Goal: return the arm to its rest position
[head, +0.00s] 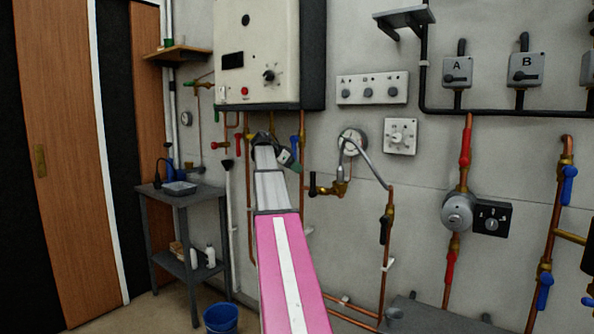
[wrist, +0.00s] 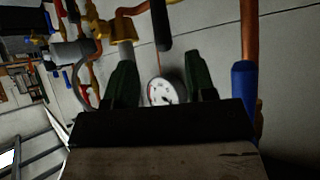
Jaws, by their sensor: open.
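My arm (head: 285,265) reaches forward from the bottom of the head view toward the wall, with a pink link and grey links beyond it. My gripper (head: 290,157) is at its far end, just below the white boiler (head: 258,50) and in front of the pipes. In the wrist view my gripper (wrist: 160,63) has its two dark green fingers spread wide apart. Nothing is held between them. A round white gauge (wrist: 162,92) shows through the gap, beyond the fingers. The fingertips are small and partly hidden in the head view.
Copper pipes with a blue handle (wrist: 243,90) stand close beside the fingers. A grey side table (head: 205,192) and blue bucket (head: 221,318) stand left of my arm. Valves line the right wall.

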